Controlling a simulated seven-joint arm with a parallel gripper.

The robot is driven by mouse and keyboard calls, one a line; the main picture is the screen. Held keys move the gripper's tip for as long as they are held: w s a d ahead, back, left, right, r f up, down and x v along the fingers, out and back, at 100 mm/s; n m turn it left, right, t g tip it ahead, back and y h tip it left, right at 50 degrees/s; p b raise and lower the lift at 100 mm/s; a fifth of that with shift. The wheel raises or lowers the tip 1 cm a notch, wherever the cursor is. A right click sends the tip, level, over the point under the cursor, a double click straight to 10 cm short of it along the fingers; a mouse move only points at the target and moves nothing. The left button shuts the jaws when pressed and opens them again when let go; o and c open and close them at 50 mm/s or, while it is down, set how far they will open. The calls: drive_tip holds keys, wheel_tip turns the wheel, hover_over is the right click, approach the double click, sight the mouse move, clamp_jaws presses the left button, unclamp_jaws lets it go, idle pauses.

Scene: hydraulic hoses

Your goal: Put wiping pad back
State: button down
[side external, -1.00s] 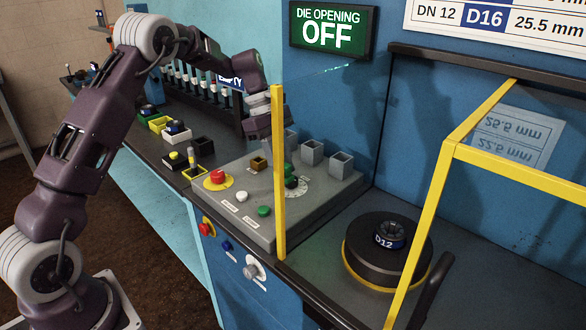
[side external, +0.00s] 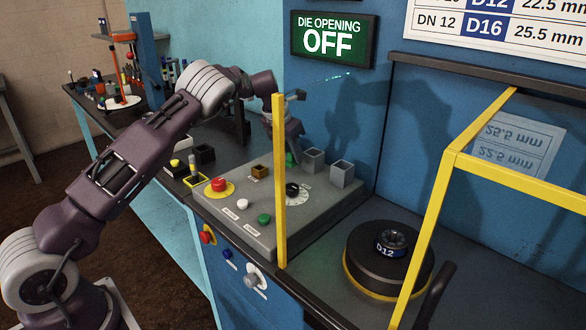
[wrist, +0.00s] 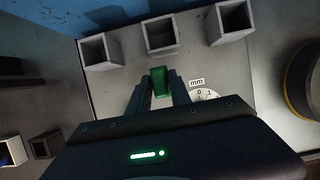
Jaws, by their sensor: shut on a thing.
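The wiping pad appears to be the small green block (wrist: 161,82) between my fingers in the wrist view. My gripper (wrist: 160,77) is shut on it and points at the grey control panel (side external: 240,222). In the side view a bit of green (side external: 290,158) shows by my gripper (side external: 292,150), partly hidden. Three open square holders stand along the back of the panel: left (wrist: 100,51), middle (wrist: 160,35) and right (wrist: 229,22).
A yellow guard post (side external: 279,180) stands in front of my gripper in the side view. The panel carries a black dial (side external: 292,190), a red button (side external: 218,184) and a green button (side external: 264,219). A black round die head (side external: 388,258) is to the right.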

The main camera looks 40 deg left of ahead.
wheel_tip(320, 180, down, 4)
drive_tip(key=shift+f, duration=0.1)
drive_tip(key=c, duration=1.2)
unclamp_jaws()
drive_tip(key=v, duration=1.2)
drive_tip(key=s+d+r+m+h, duration=0.1)
drive_tip(key=s+d+r+m, duration=0.65)
drive_tip(key=s, duration=0.25)
drive_tip(key=s+d+r+m+h, duration=0.1)
drive_tip(key=s+d+r+m, duration=0.5)
drive_tip(key=s+m, duration=0.35)
drive_tip(key=s+d+f+m, duration=0.1)
drive_tip(key=s+m, duration=0.5)
drive_tip(key=s, duration=0.1)
drive_tip(key=s+d+f+m+y, duration=0.1)
drive_tip(key=s+d+f+m, duration=0.1)
drive_tip(key=s+m, duration=0.4)
drive_tip(key=s+d+f+m+t+y, duration=0.1)
drive_tip(key=s+m, duration=0.6)
drive_tip(key=s, duration=0.2)
drive_tip(key=shift+s+d+f, duration=0.1)
drive_tip(key=shift+d+f, duration=0.2)
drive_tip(key=shift+f, duration=0.05)
